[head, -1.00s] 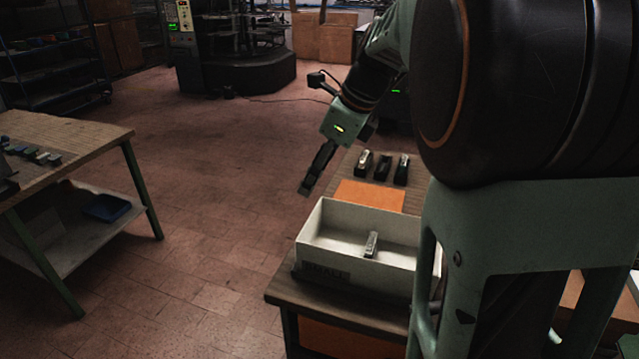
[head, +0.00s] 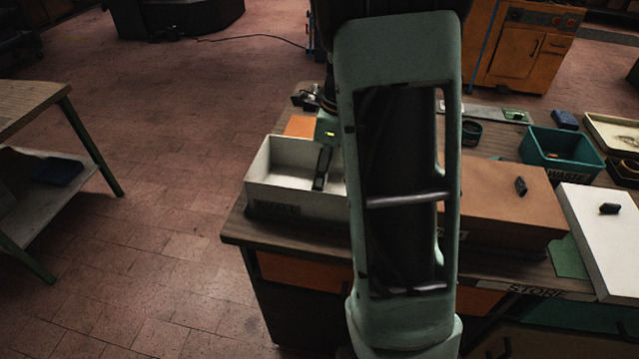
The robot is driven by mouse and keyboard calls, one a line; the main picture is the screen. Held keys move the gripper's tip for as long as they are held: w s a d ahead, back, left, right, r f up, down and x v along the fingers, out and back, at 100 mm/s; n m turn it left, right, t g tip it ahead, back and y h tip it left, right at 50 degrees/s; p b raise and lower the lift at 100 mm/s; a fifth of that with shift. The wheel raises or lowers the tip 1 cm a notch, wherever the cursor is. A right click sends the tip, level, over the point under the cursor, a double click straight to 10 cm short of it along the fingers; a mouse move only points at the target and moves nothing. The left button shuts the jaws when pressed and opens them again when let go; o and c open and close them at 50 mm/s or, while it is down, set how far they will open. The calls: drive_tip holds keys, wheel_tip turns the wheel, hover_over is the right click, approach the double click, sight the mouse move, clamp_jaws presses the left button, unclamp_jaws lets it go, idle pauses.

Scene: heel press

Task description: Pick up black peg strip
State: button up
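My gripper (head: 322,178) is seen from the side over the white bin (head: 272,190), left of my arm. Its fingers point down, and whether they are open or shut cannot be told. A small black piece (head: 521,186) lies on top of the brown box, right of my arm. Another small black piece (head: 609,208) lies on the white panel at the far right. I cannot tell which, if either, is the black peg strip. My arm hides the middle of the table and part of the bin.
The brown box (head: 500,222), the white panel (head: 600,250) and a teal bin (head: 560,158) marked WASTE fill the right of the table. A dark round cup (head: 471,132) and a blue block (head: 564,120) stand behind. Open floor (head: 150,220) lies to the left.

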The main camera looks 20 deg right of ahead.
drive_tip(key=f, duration=0.4)
drive_tip(key=shift+w+a, duration=0.25)
drive_tip(key=shift+a, duration=0.05)
drive_tip(key=c, duration=0.9)
drive_tip(key=shift+c, duration=0.2)
drive_tip(key=shift+r, duration=0.15)
